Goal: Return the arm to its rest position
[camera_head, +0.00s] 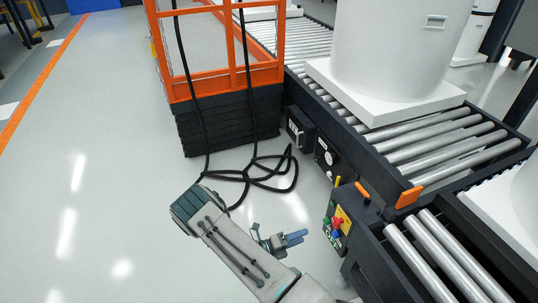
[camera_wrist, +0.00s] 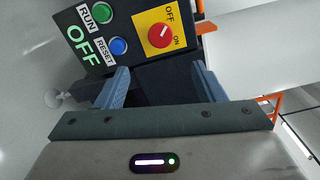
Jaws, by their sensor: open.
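My gripper (camera_head: 291,239) is low over the floor, at the left of the roller conveyor's control box (camera_head: 339,217) in the head view. In the wrist view my gripper (camera_wrist: 163,88) is open, its two blue fingers apart with nothing between them. The control box (camera_wrist: 135,30) shows close beyond the fingers, with a red rotary switch (camera_wrist: 160,35) on a yellow plate, a green RUN button (camera_wrist: 103,13) and a blue RESET button (camera_wrist: 119,46). The fingers look apart from the buttons. My arm reaches in from the bottom of the head view.
A roller conveyor (camera_head: 440,150) runs along the right, carrying a large white tank (camera_head: 395,50) on a white base. An orange-framed lift (camera_head: 225,75) with black bellows stands at top centre. Black cable (camera_head: 270,180) lies looped on the floor near my arm. The floor at left is clear.

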